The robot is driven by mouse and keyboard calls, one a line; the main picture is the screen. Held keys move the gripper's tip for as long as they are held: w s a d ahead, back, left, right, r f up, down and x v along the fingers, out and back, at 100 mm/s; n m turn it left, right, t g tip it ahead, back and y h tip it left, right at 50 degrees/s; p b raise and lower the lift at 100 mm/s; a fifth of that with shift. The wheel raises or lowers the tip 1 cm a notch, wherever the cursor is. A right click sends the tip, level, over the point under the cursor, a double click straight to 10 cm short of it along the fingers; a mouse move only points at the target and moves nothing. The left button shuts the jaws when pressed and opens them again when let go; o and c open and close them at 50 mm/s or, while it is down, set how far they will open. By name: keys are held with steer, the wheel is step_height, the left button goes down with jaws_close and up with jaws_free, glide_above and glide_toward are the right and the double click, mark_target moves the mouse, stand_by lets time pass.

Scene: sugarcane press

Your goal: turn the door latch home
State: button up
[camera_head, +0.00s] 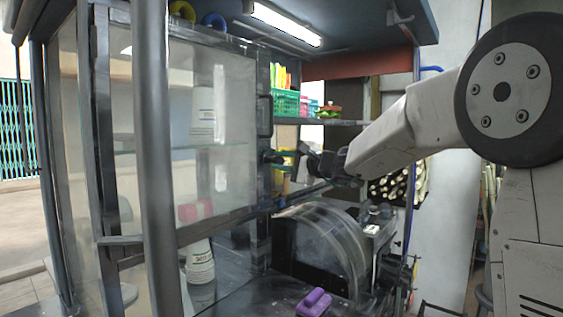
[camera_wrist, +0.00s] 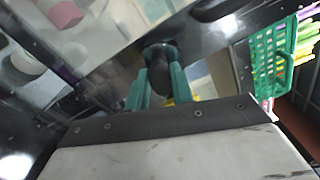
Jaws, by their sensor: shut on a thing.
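The door latch (camera_wrist: 158,53) is a dark knob on the black door frame, seen in the wrist view at upper middle. My gripper (camera_wrist: 159,84) has a teal finger on each side of its dark handle and is shut on it. In the head view the latch (camera_head: 271,157) shows as a small dark part on the frame's right edge, and my gripper (camera_head: 299,157) reaches it from the right. The glass door (camera_head: 225,110) stands in its dark frame to the left. The fingers' exact contact is too small to tell in the head view.
A green basket (camera_head: 285,103) stands on the shelf (camera_head: 320,122) above my gripper. The press with a round clear cover (camera_head: 335,245) is below. A purple object (camera_head: 314,302) lies on the counter in front. White cups (camera_head: 200,265) stand behind the glass.

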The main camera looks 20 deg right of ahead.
steer(key=shift+f+n, duration=0.15)
steer(key=shift+n, duration=1.55)
steer(key=o, duration=0.9)
steer(key=shift+o, duration=0.2)
steer(key=v, duration=0.8)
